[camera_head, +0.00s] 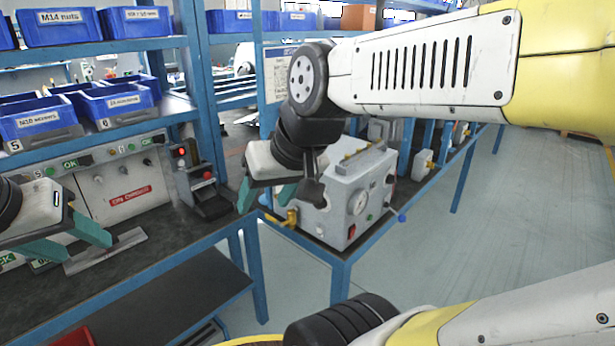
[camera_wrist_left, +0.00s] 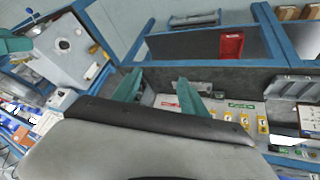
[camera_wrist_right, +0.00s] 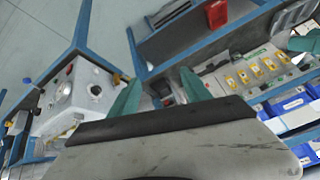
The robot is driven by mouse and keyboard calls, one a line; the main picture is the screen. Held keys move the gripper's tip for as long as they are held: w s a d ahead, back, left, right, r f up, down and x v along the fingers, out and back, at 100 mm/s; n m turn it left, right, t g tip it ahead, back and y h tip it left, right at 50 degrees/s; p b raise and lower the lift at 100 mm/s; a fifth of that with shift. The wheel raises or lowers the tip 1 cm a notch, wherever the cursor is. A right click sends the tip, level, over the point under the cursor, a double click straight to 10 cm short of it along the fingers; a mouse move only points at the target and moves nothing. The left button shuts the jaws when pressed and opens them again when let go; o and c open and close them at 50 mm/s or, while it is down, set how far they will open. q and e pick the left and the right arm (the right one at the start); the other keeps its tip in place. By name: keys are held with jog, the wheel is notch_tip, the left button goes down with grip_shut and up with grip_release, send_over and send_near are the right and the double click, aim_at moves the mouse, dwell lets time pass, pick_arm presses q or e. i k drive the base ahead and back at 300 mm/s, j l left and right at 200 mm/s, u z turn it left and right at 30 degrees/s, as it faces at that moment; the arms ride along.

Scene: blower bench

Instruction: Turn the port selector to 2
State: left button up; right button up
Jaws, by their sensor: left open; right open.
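A grey-white box unit (camera_head: 345,200) stands on the corner of the blue-framed bench, with a round gauge (camera_head: 360,202), a red button and a blue-tipped part (camera_head: 402,218). I cannot tell which part is the port selector; no number is readable. My right gripper (camera_head: 266,196) is open and empty, hanging in front of the box's left side and hiding part of it. The box also shows in the right wrist view (camera_wrist_right: 98,108) and the left wrist view (camera_wrist_left: 70,68). My left gripper (camera_head: 87,250) is open and empty above the left bench, well away from the box.
A panel (camera_head: 125,190) with a red label and green OK marks stands at the back of the left bench. A small control box (camera_head: 195,180) with red lights stands beside it. Blue bins (camera_head: 35,118) fill the shelves above. Floor (camera_head: 450,255) is clear to the right.

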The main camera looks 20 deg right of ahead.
aim_at(391, 179)
jog(key=z, duration=1.65)
jog(key=i, duration=1)
